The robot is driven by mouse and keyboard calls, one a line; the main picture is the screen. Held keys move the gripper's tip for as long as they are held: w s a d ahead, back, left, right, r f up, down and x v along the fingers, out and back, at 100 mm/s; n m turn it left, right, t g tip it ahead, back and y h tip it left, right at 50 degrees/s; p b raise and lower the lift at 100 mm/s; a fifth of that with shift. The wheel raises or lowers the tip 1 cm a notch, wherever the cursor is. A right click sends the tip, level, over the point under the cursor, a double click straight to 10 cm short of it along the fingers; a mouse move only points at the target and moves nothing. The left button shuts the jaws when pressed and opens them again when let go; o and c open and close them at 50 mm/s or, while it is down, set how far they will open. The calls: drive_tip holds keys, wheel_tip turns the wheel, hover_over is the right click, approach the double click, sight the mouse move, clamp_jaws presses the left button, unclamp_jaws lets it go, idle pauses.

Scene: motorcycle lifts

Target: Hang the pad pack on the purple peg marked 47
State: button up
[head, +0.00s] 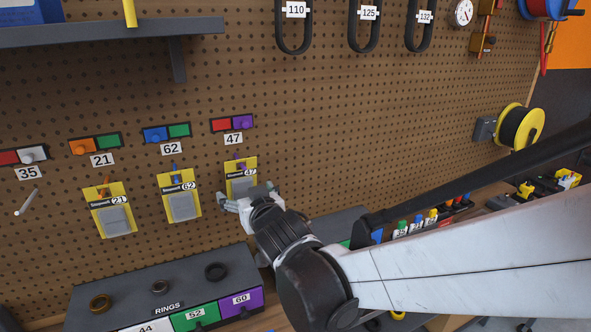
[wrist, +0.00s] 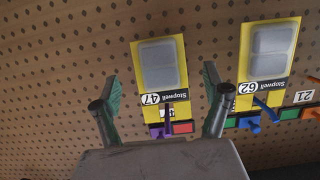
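The yellow pad pack (head: 238,168) labelled 47 is flat against the pegboard under the 47 tag (head: 233,138). In the wrist view this pack (wrist: 158,65) appears upside down, with its grey pads and Stopwell label. The purple peg (wrist: 168,112) sticks out at the hole end of its card, and the pack appears to hang on it. My gripper (head: 245,197) is in front of the pack's lower part. In the wrist view my gripper (wrist: 160,80) has its two fingers spread wide, one on each side of the pack, with clear gaps and nothing held.
A 62 pack (head: 181,195) and a 21 pack (head: 111,210) hang on pegs to the left. A bare white peg (head: 27,202) is under the 35 tag. A grey rings box (head: 160,290) stands below. My arm crosses the lower right.

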drive_tip(key=shift+s, duration=0.1)
drive_tip(key=v, duration=1.2)
drive_tip(key=d+f+m+g+h+b, duration=0.1)
drive_tip(key=d+f+m+h, duration=0.15)
drive_tip(key=d, duration=0.65)
drive_tip(key=d+f+m+g+h+b, duration=0.1)
drive_tip(key=d+f+h, duration=0.2)
drive_tip(key=d, duration=0.6)
drive_tip(key=s+d+f+m+g+h+b, duration=0.1)
drive_tip(key=s+d+f+g, duration=0.3)
drive_tip(key=s+d, duration=0.8)
wheel_tip(320, 180, down, 2)
drive_tip(key=shift+d+f+m+g+h, duration=0.15)
drive_tip(key=shift+d+m+g+h, duration=0.2)
drive_tip(key=shift+m+h, duration=0.25)
